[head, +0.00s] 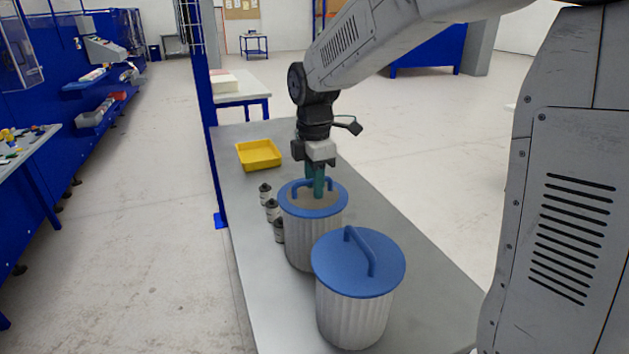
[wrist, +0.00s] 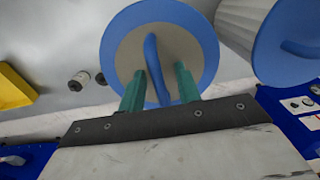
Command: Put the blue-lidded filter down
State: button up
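Two white ribbed filters stand upright on the grey table. The nearer filter (head: 353,312) has a full blue lid (head: 340,268) with a blue arched handle. The farther filter (head: 310,235) has a blue rim, a tan centre and a blue handle (wrist: 152,55). My gripper (head: 314,190) points down over the farther filter. In the wrist view its two green fingers (wrist: 160,82) stand on either side of that handle, with narrow gaps showing. The farther filter appears to rest on the table; its base is partly hidden by the nearer one.
Several small dark-and-grey canisters (head: 272,210) stand left of the farther filter. A yellow tray (head: 259,154) lies farther back on the table (head: 392,243). A blue post (head: 206,110) rises by the table's left edge. The table's right side is clear.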

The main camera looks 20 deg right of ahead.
notch_tip(320, 180, up, 12)
jog(key=s+d+f+m, duration=0.1)
jog(key=s+f+m, duration=0.1)
jog(key=s+m, duration=0.4)
jog(key=s+d+f+m+t, duration=0.1)
jog(key=s+f+m, duration=0.2)
jog(key=s, duration=1)
jog(key=s+d+f+m, duration=0.2)
jog(key=s+f+m, duration=0.1)
jog(key=s+m, duration=0.6)
jog(key=shift+s+f, duration=0.15)
jog(key=shift+s, duration=0.25)
